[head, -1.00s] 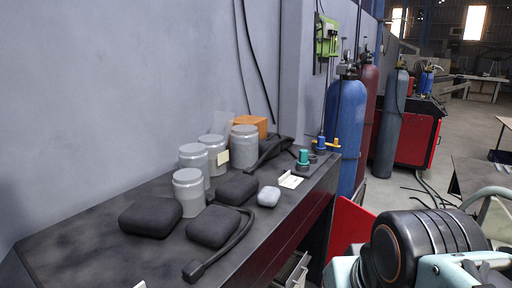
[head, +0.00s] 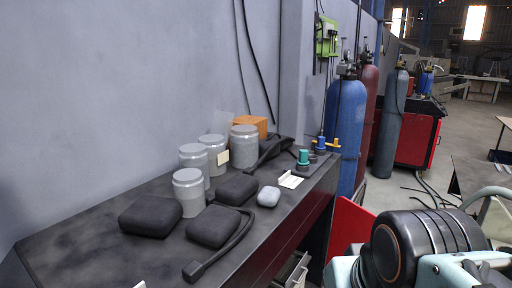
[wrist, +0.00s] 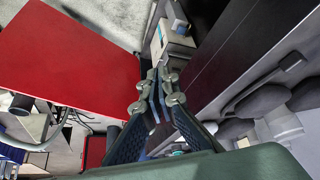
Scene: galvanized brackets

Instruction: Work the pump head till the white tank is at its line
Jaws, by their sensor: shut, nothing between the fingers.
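My gripper (wrist: 158,78) shows in the wrist view, its two fingers together and empty, beside the dark bench side and a red panel. In the head view only part of my arm shows, at the lower right. No pump head or white tank with a line can be made out for certain. Several grey lidded canisters (head: 188,192) stand upright on the dark bench (head: 150,262); one bears a pale label (head: 223,158). A small whitish rounded block (head: 268,196) lies in front of them. A teal-capped item (head: 303,158) and a blue-capped item (head: 321,144) stand at the far end.
Black rounded pads (head: 150,216) and a black bar-like piece (head: 215,260) lie on the bench. An orange box (head: 250,125) sits by the wall. Gas cylinders (head: 346,130) stand beyond the bench's far end. The red panel (wrist: 70,60) is close left of my gripper.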

